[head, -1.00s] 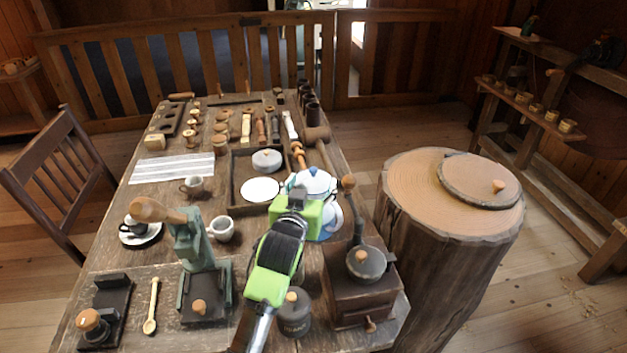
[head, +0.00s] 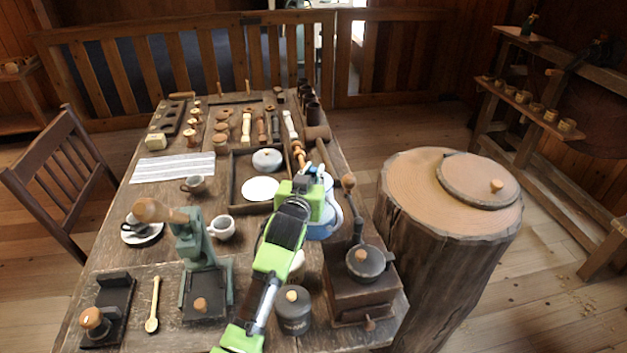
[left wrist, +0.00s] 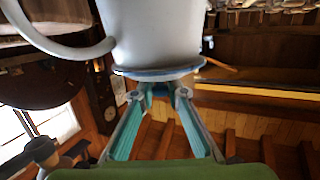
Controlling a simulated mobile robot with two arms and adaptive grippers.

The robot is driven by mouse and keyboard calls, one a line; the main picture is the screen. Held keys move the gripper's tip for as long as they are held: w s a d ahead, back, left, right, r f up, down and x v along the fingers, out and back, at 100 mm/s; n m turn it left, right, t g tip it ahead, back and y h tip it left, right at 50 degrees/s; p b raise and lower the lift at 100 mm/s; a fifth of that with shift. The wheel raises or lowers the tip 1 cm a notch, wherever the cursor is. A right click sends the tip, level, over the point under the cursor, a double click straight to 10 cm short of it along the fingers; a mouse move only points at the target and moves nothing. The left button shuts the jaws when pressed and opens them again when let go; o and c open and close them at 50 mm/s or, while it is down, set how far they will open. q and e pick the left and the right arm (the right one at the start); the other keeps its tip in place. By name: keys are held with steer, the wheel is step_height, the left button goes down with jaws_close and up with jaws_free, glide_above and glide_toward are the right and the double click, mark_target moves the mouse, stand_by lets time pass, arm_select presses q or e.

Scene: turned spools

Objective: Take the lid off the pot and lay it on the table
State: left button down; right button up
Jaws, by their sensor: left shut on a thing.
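The pot is white and blue, with a curved handle. In the head view it (head: 319,232) stands at the table's right side, mostly behind my left arm. In the left wrist view the pot (left wrist: 158,32) shows at the top, upside down, its handle at the left. The lid (left wrist: 150,74) shows as a blue-edged disc across its mouth; I cannot tell whether there is a gap. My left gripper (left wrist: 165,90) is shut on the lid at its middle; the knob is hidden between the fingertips. In the head view the gripper (head: 312,180) covers the lid. My right gripper is not in view.
A dark tray (head: 238,180) with a white disc (head: 260,189) and white lidded bowl (head: 267,160) lies left of the pot. A grinder (head: 358,290) and dark canister (head: 294,315) stand nearer. A cup (head: 221,228) is left. The table (head: 170,262) has small bare patches.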

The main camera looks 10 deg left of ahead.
arm_select(q)
steer(key=shift+s+f, duration=0.15)
steer(key=shift+f, duration=0.65)
steer(key=shift+r, duration=0.55)
step_height(320, 180, up, 3)
steer(key=shift+a+f, duration=0.1)
steer(key=shift+f, duration=0.1)
steer(key=s+a+r, duration=0.2)
steer(key=s+r, duration=0.3)
steer(key=s, duration=0.1)
steer(key=s+a+r, duration=0.3)
steer(key=s+r, duration=0.2)
steer(key=s, duration=0.1)
steer(key=s+d+f+m+g+h, duration=0.2)
steer(key=s+f+m+h, duration=0.5)
steer(key=f, duration=0.5)
steer(key=s+r+m+g+h, duration=0.2)
steer(key=s+m+g+h, duration=0.2)
steer(key=s, duration=0.8)
steer(key=shift+a+r+g+h+b, duration=0.35)
steer(key=shift+a+g+h, duration=0.15)
steer(key=shift+h, duration=0.5)
